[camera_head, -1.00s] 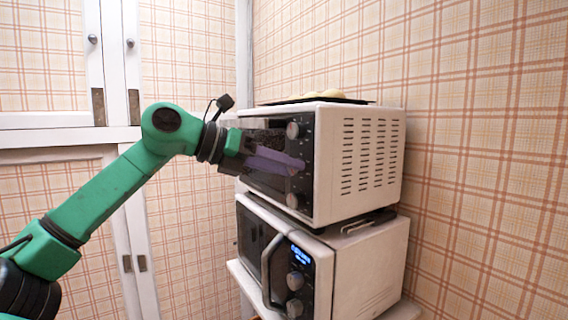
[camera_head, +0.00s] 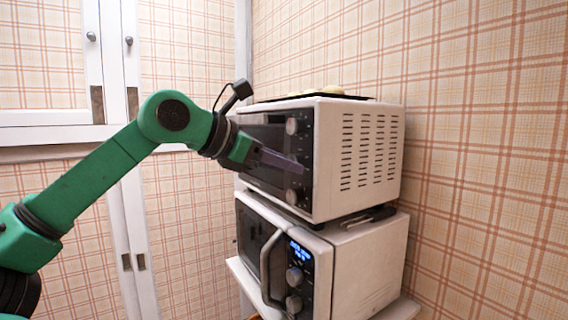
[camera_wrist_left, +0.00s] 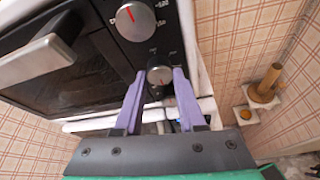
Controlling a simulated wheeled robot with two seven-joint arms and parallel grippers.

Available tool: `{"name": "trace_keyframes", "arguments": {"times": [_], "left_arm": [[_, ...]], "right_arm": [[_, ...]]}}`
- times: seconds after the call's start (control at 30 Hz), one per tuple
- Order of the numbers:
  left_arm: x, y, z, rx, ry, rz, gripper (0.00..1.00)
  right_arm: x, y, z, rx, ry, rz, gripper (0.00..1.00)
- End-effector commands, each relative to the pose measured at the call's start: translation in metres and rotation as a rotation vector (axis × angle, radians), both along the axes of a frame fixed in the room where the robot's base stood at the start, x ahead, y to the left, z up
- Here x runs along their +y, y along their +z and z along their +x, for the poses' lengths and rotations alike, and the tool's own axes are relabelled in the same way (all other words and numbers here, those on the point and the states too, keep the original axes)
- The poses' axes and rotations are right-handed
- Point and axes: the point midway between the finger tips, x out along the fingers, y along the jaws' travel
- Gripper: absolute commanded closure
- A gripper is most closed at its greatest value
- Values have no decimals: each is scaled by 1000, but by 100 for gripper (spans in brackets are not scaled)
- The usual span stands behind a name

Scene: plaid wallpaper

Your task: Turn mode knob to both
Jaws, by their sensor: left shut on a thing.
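The white toaster oven (camera_head: 358,160) has a dark front panel with round silver knobs. Its upper knob (camera_head: 292,126) and lower knob (camera_head: 292,196) show in the head view. My left gripper (camera_head: 301,168) is at this panel, its purple fingers reaching across the front. In the left wrist view, its fingertips (camera_wrist_left: 159,76) are on either side of a silver knob (camera_wrist_left: 160,76) with a red mark, shut on it. A larger-looking knob (camera_wrist_left: 135,20), also with a red mark, is above it. The panel lettering is too small to read. My right gripper is not in view.
A white microwave (camera_head: 368,265) with a curved handle (camera_head: 266,268) and lit blue display stands under the oven. A dark tray (camera_head: 310,97) with pale round items lies on top. The plaid wall is close on the right; white cabinet doors (camera_head: 110,60) are at the left.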

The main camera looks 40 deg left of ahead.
Motion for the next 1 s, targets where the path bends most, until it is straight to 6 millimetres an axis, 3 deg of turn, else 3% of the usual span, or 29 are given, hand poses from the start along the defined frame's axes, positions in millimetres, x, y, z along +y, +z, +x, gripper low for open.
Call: {"name": "trace_keyframes", "arguments": {"times": [0.43, 0.47, 0.5, 0.53, 0.87, 1.0], "left_arm": [[-1, -3, 0, 6, -2, 14, 100], [-1, -3, 0, 6, -2, 14, 53], [0, -3, 0, 6, -1, 13, 38], [0, -3, 0, 5, -2, 13, 31], [0, -1, -2, -1, -1, 11, 31], [4, 5, -20, -6, 1, 10, 31]], "right_arm": [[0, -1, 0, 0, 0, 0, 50], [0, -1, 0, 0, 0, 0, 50], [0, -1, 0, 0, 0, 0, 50], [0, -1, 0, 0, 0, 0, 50], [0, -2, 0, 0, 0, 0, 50], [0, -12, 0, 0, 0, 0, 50]]}}
